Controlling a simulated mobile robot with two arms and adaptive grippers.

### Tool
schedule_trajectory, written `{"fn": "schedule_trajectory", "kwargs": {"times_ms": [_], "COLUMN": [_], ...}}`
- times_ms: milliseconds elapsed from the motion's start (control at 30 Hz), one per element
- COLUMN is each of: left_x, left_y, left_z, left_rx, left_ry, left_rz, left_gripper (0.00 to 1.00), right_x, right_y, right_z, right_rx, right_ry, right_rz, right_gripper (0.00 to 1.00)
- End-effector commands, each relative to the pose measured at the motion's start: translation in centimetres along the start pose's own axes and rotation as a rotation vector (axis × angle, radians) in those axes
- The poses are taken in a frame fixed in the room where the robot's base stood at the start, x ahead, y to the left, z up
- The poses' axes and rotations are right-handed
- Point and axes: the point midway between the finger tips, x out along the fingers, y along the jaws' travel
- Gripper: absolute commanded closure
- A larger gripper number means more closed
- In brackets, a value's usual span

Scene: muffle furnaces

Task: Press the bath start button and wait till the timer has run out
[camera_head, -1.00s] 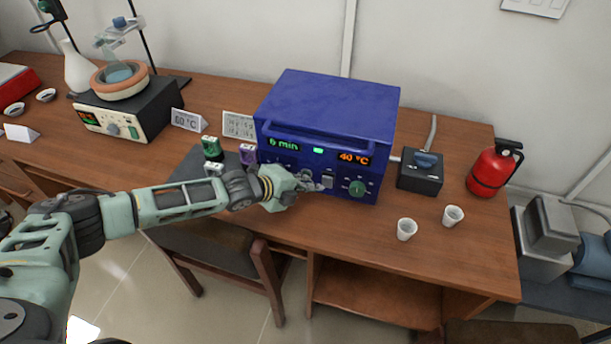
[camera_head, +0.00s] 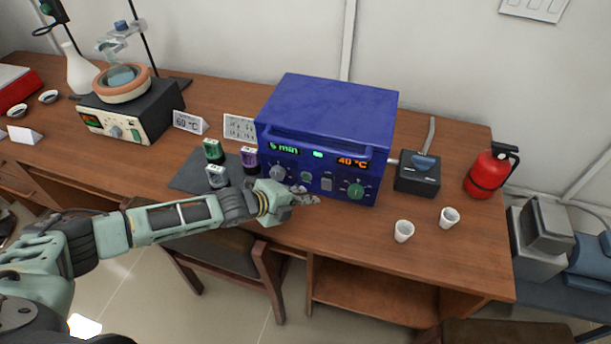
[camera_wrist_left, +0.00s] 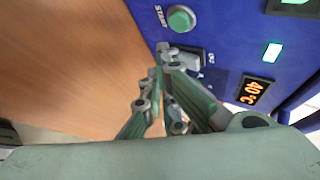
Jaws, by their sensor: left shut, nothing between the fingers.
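The blue bath (camera_head: 330,108) stands on the wooden table. Its front shows a green "6 min" display (camera_head: 283,147), a lit green lamp (camera_head: 318,154) and an orange "40 °C" display (camera_head: 352,162). The round green start button (camera_head: 306,177) sits on the lower front panel; it also shows, labelled START, in the left wrist view (camera_wrist_left: 181,18). A grey rocker switch (camera_head: 327,184) is beside it, partly behind the fingers in the wrist view (camera_wrist_left: 190,58). My left gripper (camera_head: 313,198) is shut and empty, just in front of and below the panel. My right gripper is out of view.
Small bottles (camera_head: 214,151) stand on a dark mat left of the bath. Two white cups (camera_head: 404,231), a black box (camera_head: 417,172) and a red extinguisher (camera_head: 491,171) are to the right.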

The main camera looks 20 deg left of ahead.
Motion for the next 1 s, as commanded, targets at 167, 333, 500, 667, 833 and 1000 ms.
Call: {"fn": "schedule_trajectory", "kwargs": {"times_ms": [167, 333, 500, 667, 833, 1000], "left_x": [-1.5, -2.3, -2.3, -2.3, -2.3, -2.1], "left_y": [0.8, 1.4, 1.6, 1.6, 1.6, 1.9], "left_z": [-1.0, -1.6, -1.7, -1.7, -1.6, -3.5], "left_rx": [-0.003, -0.001, -0.001, 0.000, 0.000, -0.044], "left_ry": [0.001, 0.001, 0.000, 0.000, 0.000, 0.012], "left_rz": [0.001, 0.000, -0.001, -0.001, -0.001, 0.009], "left_gripper": [1.00, 1.00, 1.00, 1.00, 1.00, 1.00], "right_x": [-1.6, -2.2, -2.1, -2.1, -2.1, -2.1], "right_y": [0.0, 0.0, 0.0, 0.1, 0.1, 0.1], "right_z": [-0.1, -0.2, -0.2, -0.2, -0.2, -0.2], "right_rx": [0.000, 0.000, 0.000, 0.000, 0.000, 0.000], "right_ry": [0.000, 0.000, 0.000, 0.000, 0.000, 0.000], "right_rz": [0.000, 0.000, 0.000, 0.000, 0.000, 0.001], "right_gripper": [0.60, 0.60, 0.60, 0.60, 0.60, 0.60]}}
